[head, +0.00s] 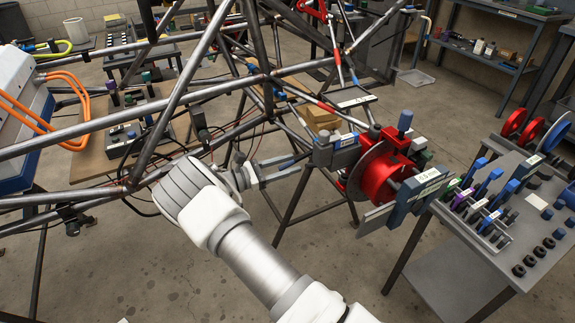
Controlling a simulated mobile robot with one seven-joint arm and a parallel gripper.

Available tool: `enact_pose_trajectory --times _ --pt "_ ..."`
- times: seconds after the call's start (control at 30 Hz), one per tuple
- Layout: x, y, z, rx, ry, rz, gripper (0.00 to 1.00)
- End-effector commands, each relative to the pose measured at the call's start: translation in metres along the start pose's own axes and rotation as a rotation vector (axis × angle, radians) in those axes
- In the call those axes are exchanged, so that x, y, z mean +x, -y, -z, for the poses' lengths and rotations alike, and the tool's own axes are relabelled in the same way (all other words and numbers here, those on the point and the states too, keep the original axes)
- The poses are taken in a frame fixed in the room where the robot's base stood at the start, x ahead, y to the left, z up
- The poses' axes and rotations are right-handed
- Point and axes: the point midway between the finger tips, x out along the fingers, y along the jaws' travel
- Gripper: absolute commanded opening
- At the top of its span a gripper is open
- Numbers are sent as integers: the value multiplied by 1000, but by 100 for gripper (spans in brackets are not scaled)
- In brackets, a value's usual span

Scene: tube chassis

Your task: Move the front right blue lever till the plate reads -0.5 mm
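My gripper (302,163) reaches in from the lower left. Its two fingers are apart, with a visible gap, and nothing clear shows between them. The fingertips are close to a grey and blue clamp (343,141) on the left of the red hub; I cannot tell whether they touch it. Which lever is the front right one is unclear.
Steel chassis tubes (95,125) cross the left and middle, above and beside my arm. A grey cart (480,225) at right holds blue and purple clamps, dark round parts and red discs (515,122). The floor (375,285) between my arm and the cart is clear.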

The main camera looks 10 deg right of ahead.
Motion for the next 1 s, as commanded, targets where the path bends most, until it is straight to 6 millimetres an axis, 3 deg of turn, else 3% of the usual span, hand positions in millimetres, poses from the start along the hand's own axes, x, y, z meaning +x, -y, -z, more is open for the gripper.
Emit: enact_pose_trajectory --times 0.17,0.33,0.8,1.0 --pt "-1 0 -1 1 0 0 47" --pt "-19 -1 -2 1 -1 -2 47" --pt "-131 -1 0 2 -2 -3 47" --pt "-162 0 1 1 0 -2 47"
